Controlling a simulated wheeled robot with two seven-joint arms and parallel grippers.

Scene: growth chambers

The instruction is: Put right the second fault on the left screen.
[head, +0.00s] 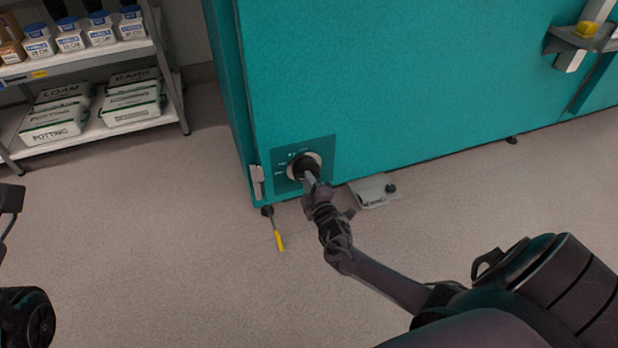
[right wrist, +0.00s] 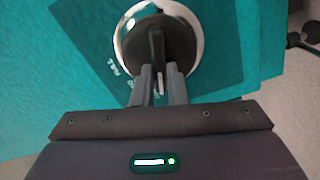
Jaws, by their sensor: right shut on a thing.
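A round rotary switch with a silvery ring (head: 318,158) sits on a dark teal plate (head: 325,150) low on the teal chamber (head: 400,90). In the right wrist view its dark bar handle (right wrist: 156,45) stands upright in the picture across the round face. My right gripper (head: 310,178) is shut on this handle, its two fingers (right wrist: 158,85) on either side of the bar's lower end. No screen is in view. Dark parts of mine show at the left edge, but the left gripper's jaws are not visible.
A yellow-handled tool (head: 279,240) is by the chamber's front left foot. A low grey box (head: 372,191) with a dark knob is on the floor at the chamber's base. The front floor is mostly clear.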

